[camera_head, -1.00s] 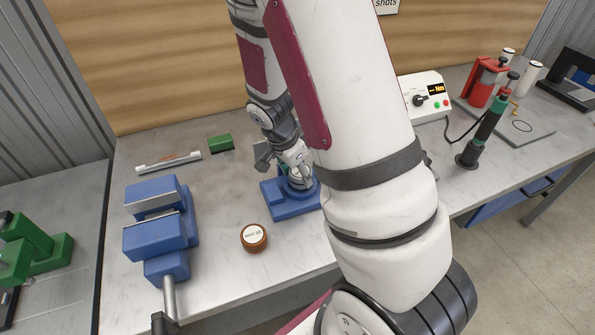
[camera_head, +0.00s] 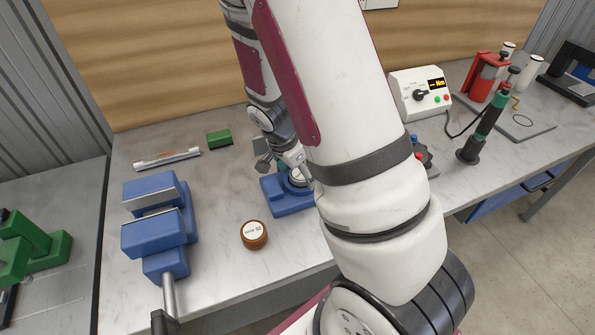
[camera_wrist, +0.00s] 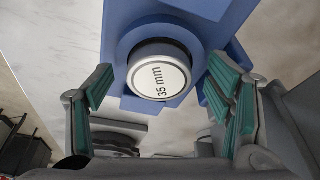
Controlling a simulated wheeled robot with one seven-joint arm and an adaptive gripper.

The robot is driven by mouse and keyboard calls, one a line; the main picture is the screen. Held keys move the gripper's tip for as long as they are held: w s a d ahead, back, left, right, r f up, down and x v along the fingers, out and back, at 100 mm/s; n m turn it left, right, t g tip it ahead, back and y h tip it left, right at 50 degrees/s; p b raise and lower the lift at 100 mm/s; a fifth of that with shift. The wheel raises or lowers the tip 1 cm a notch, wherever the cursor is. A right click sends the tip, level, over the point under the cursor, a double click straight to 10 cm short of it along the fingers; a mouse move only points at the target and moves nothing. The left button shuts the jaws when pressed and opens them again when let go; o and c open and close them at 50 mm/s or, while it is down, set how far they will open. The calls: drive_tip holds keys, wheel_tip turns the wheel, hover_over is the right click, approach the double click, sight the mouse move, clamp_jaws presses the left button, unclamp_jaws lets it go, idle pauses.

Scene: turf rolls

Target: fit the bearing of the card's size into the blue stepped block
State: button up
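The blue stepped block (camera_head: 287,204) stands on the bench, partly hidden by my arm. In the wrist view the block (camera_wrist: 128,15) has a round pale-topped piece marked "35 mm" (camera_wrist: 158,78) at its raised round part. I cannot tell how deep the piece sits. My gripper (camera_wrist: 163,88) is open, its two green-padded fingers spread to either side of the piece with gaps showing. In the head view my gripper (camera_head: 297,168) is just above the block, and the fingertips are partly hidden. The card's size is not readable.
A blue vise (camera_head: 152,238) stands at left, with a brown round tub (camera_head: 254,235) between it and the block. Behind lie a green block (camera_head: 219,138) and a pale bar tool (camera_head: 167,159). A white control box (camera_head: 418,92) and a green-black tool (camera_head: 484,130) stand right.

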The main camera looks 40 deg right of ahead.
drive_tip(key=shift+r, duration=0.1)
drive_tip(key=v, duration=1.1)
drive_tip(key=shift+r, duration=0.4)
drive_tip(key=shift+a, duration=0.1)
drive_tip(key=s+a+r+n+t+y, duration=0.1)
drive_tip(key=s+a+r+n+t, duration=0.1)
drive_tip(key=s+a+r+n, duration=0.4)
drive_tip(key=s+a+r+n+t+y, duration=0.2)
drive_tip(key=s+a+r+n, duration=0.3)
drive_tip(key=s+r+n, duration=0.3)
wheel_tip(320, 180, up, 5)
drive_tip(key=n+t, duration=0.1)
drive_tip(key=n, duration=0.2)
drive_tip(key=shift+s+a, duration=0.2)
drive_tip(key=shift+a, duration=0.2)
drive_tip(key=shift+r, duration=0.1)
drive_tip(key=shift+c, duration=0.4)
